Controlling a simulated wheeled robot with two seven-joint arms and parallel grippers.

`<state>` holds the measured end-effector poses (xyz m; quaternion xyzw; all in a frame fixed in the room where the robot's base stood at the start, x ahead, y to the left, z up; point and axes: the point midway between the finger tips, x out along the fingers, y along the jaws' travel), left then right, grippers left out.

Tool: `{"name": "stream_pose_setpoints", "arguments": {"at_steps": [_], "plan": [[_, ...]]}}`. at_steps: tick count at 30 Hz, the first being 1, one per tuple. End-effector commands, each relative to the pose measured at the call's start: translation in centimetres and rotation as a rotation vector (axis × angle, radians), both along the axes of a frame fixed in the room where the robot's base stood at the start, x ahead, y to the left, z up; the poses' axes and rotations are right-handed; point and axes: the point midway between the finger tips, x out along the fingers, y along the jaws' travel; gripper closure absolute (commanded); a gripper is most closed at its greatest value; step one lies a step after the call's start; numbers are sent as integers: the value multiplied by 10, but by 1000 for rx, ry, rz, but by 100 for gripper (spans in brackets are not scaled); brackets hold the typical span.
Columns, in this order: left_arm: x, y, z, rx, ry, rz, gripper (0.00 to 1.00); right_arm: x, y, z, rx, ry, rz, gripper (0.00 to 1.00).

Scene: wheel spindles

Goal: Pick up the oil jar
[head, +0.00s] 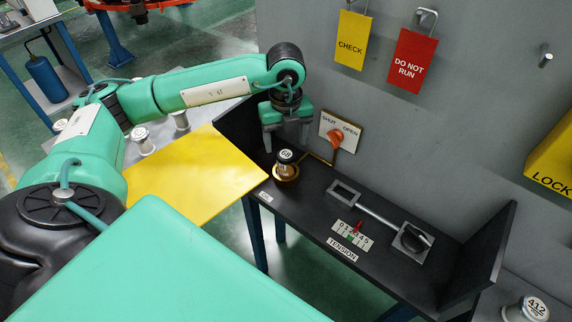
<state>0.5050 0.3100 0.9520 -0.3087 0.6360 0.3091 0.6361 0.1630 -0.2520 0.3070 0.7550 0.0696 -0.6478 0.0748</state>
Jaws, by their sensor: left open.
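My left gripper (286,138) is open and points down. In the picture it is just above the jar, with its grey fingers apart and nothing seen between them. The exact gap in depth to the jar is hard to tell. My right gripper is not in view.
A SHUT/OPEN plate with an orange knob (336,137) is on the grey wall right of the gripper. A tension lever (375,215) lies along the shelf. A yellow panel (195,180) is left of the shelf. Upright black end walls bound the shelf.

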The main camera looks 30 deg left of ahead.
Motion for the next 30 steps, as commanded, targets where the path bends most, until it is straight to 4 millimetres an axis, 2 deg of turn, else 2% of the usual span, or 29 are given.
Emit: {"name": "stream_pose_setpoints", "arguments": {"at_steps": [3, 11, 18, 27, 28, 30], "plan": [[0, 0, -17, 0, 2, 0, 32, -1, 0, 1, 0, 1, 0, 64], [1, 1, -36, 1, 2, 0, 32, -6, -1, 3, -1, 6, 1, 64], [2, 2, -71, 0, 2, 1, 32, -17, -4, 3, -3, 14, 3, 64], [3, 2, -78, -1, -1, 0, 32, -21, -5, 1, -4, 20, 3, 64], [3, 2, -78, -1, -1, 0, 34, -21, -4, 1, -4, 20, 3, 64], [3, 2, -78, -1, -1, 0, 48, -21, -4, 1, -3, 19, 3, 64]]}}
